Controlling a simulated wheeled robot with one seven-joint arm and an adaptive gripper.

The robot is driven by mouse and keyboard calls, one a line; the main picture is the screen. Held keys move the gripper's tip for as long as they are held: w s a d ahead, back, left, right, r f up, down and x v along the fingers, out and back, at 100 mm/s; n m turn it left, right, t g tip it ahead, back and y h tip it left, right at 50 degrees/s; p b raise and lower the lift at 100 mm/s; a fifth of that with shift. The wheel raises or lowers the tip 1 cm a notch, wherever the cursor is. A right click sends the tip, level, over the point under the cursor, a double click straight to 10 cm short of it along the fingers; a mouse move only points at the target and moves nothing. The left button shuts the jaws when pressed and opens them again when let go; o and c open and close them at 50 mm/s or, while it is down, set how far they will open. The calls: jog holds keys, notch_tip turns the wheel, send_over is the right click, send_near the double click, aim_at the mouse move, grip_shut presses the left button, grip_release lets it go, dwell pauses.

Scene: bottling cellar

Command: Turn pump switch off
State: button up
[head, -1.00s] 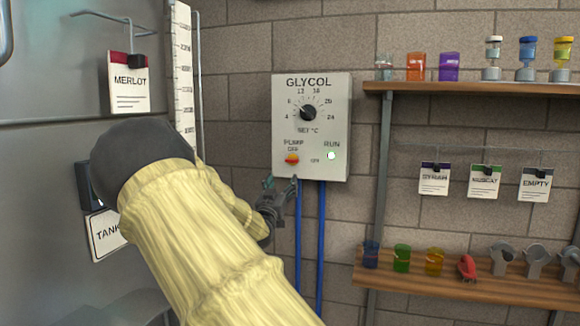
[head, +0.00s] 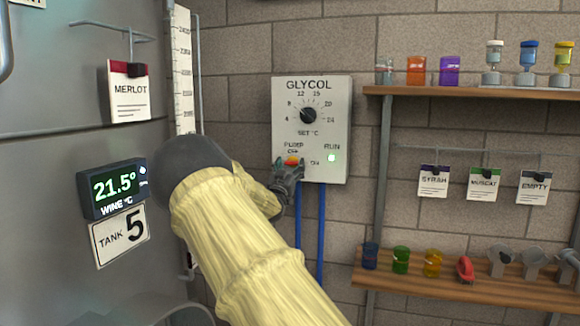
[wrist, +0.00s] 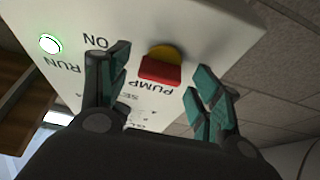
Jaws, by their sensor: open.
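The pump switch (head: 291,161) is a red and yellow knob at the lower left of the white glycol panel (head: 340,140). In the wrist view the switch (wrist: 160,66) lies between my open fingers, its red part toward my palm and yellow behind. The PUMP lettering shows beside it. My gripper (head: 289,168) is at the panel's lower left, around the switch; it also shows in the wrist view (wrist: 160,88) with its green-padded fingertips apart on both sides. I cannot tell whether a finger touches the knob. The green RUN light (head: 332,157) is lit.
A black dial (head: 308,115) sits above the switch. Two blue pipes (head: 309,230) run down below the panel. A steel tank (head: 50,190) with a 21.5° display (head: 112,188) stands left. Shelves with glasses (head: 470,90) are on the right wall.

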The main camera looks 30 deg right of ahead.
jog(key=c, duration=1)
jog(key=shift+n+t+y, duration=0.3)
jog(key=shift+n, duration=0.2)
jog(key=n+t+y+b, duration=0.1)
jog(key=n, duration=0.1)
jog(key=n+y+b, duration=0.1)
jog(key=n, duration=0.2)
jog(key=shift+s+d+n+t, duration=0.15)
jog(key=shift+n+t, duration=0.15)
jog(key=shift+t, duration=0.1)
jog(key=n+y, duration=0.1)
jog(key=n, duration=0.2)
jog(key=n+t+y+b, duration=0.1)
jog(key=n+y, duration=0.1)
jog(key=n, duration=0.1)
jog(key=shift+r, duration=0.1)
jog(key=n, duration=0.2)
jog(key=n+y, duration=0.1)
jog(key=n, duration=0.1)
jog(key=n+y, duration=0.1)
jog(key=n, duration=0.1)
jog(key=shift+s+r+g, duration=0.1)
jog(key=shift+r+g, duration=0.15)
jog(key=shift+g, duration=0.05)
jog(key=shift+n+g+y, duration=0.6)
jog(key=shift+n+y, duration=0.1)
jog(key=shift+n, duration=1.2)
